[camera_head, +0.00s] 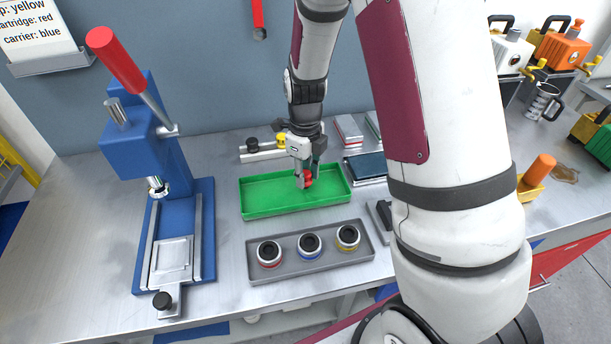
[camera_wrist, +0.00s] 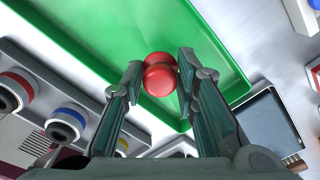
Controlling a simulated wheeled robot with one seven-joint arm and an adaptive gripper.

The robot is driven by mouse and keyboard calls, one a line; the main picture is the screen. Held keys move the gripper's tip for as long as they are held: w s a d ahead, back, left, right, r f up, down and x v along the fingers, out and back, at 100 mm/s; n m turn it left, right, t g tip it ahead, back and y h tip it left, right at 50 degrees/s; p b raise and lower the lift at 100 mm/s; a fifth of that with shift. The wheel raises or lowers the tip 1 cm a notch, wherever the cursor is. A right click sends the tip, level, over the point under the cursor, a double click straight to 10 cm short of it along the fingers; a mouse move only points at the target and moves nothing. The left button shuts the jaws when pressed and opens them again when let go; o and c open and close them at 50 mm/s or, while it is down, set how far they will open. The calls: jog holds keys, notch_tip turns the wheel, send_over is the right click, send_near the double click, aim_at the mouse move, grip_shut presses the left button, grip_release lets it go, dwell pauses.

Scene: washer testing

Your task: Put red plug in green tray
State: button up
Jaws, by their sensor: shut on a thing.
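The red plug (camera_head: 306,180) is between the fingers of my gripper (camera_head: 304,172), over the right part of the green tray (camera_head: 262,207). In the wrist view the round red plug (camera_wrist: 159,80) sits between the fingertips of my gripper (camera_wrist: 159,84), which is shut on it. The green tray (camera_wrist: 92,40) fills the space behind it and looks otherwise empty. I cannot tell whether the plug touches the tray floor.
A grey tray (camera_head: 256,254) with three ringed cylinders stands in front of the green tray. A blue press (camera_head: 203,228) with a red handle stands at the left. A dark blue device (camera_head: 366,166) lies to the right, and a clamp-like fixture (camera_head: 262,151) stands behind.

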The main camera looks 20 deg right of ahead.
jog(key=shift+f, duration=0.6)
jog(key=shift+f, duration=0.1)
jog(key=o, duration=0.9)
jog(key=shift+f, duration=0.1)
